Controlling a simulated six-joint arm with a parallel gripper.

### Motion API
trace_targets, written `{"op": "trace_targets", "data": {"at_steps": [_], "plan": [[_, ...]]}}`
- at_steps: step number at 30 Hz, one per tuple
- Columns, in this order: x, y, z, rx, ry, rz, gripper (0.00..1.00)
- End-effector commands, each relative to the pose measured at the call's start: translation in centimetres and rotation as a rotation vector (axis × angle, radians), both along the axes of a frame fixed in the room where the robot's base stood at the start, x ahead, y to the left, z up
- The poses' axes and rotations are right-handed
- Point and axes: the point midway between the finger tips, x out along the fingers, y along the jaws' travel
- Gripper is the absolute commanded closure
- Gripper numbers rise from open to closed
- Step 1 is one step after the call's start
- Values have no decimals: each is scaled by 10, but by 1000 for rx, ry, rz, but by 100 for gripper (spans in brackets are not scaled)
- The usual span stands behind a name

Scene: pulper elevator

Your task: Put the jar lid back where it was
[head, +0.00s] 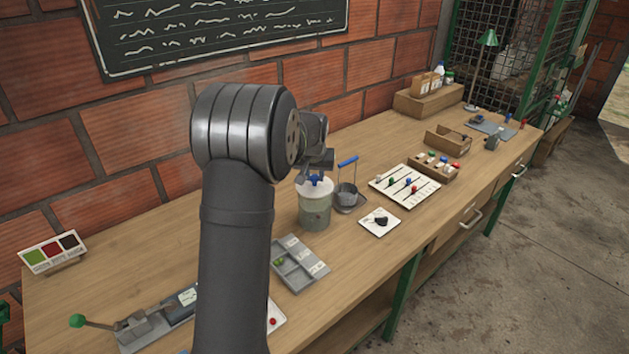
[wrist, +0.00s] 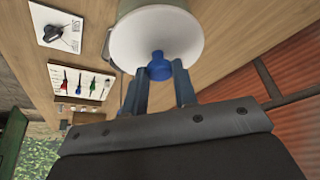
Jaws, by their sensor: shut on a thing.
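The jar (head: 314,213) is a grey-green pot standing upright on the bench near the wall. The white jar lid (head: 313,189) with a blue knob is at the jar's mouth; whether it is fully seated I cannot tell. In the wrist view the lid (wrist: 152,28) shows as a white disc, with the jar (wrist: 131,6) partly visible behind it. My gripper (wrist: 160,82) is shut on the lid's blue knob (wrist: 158,64), one finger on each side. In the head view my gripper (head: 315,177) is partly hidden by my arm.
A grey compartment tray (head: 299,265) lies in front. A white card with a dark item (head: 379,222) and a board with coloured pegs (head: 404,186) lie to the right. The brick wall is close behind.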

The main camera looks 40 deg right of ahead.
Motion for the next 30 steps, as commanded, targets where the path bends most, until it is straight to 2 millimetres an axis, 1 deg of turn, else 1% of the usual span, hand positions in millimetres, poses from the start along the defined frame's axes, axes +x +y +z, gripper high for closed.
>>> {"op": "trace_targets", "data": {"at_steps": [1, 3, 4, 5, 10, 11, 13, 14, 23, 26, 29, 30], "plan": [[-1, 1, -10, 3, 3, 0, 96], [-1, 0, -19, 2, 2, 0, 96], [0, 0, -21, 2, 2, 0, 96], [0, 0, -22, 1, 1, 0, 100], [-1, 0, -23, 2, 2, 0, 100], [-1, 0, -24, 3, 3, 0, 68], [-1, 0, -23, 3, 3, 0, 55], [-1, 0, -23, 2, 2, 0, 52], [-1, 0, -20, 1, 1, 0, 52], [-3, 2, -12, 0, 0, 0, 52], [-7, 7, 3, -1, -1, 0, 52], [-10, 9, 11, -1, -1, 0, 52]]}}
